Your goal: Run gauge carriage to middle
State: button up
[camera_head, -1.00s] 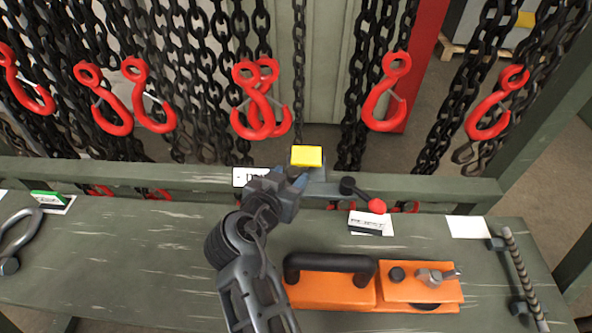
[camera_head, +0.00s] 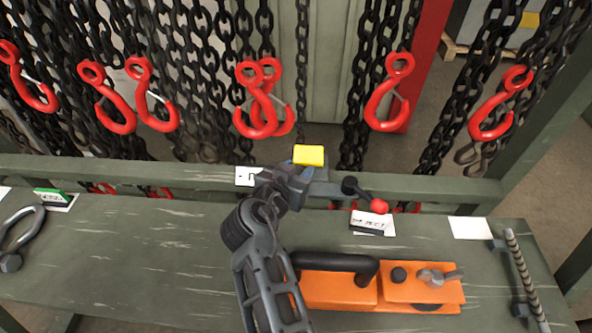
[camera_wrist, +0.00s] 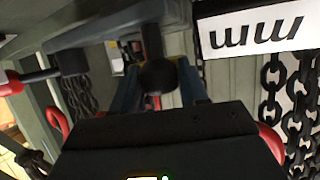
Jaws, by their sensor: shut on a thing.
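A gauge carriage with a bright yellow block (camera_head: 308,155) on top sits at the rear rail in the head view, under a hanging chain. My gripper (camera_head: 298,182) reaches it from the front and is shut, its fingers just below the yellow block. In the wrist view, a dark round knob (camera_wrist: 158,76) on a stem lies between my blue-sided fingers. My gripper hides most of the carriage body in the head view. A white label marked "mm" (camera_wrist: 255,28) shows beside it in the wrist view, and its left part shows in the head view (camera_head: 245,176).
A red-knobbed lever (camera_head: 378,206) stands close to the right of my gripper. An orange tool with a black handle (camera_head: 340,290) lies on the green bench (camera_head: 130,250). Red hooks (camera_head: 388,100) hang on chains behind the rail. The left bench is mostly clear.

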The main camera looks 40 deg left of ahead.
grip_shut()
jog(key=shift+a, duration=0.1)
jog(key=shift+s+a+f+b, duration=0.15)
jog(key=shift+s+a+b, duration=0.15)
jog(key=shift+b, duration=0.15)
jog(key=s+a+b, duration=0.5)
jog(key=a+b, duration=0.3)
jog(key=a, duration=0.1)
jog(key=s+a+b, duration=0.6)
jog(key=a+b, duration=0.2)
jog(key=a, duration=0.2)
jog(key=shift+s+b, duration=0.3)
jog(key=shift+b, duration=0.05)
jog(key=o, duration=0.7)
grip_release()
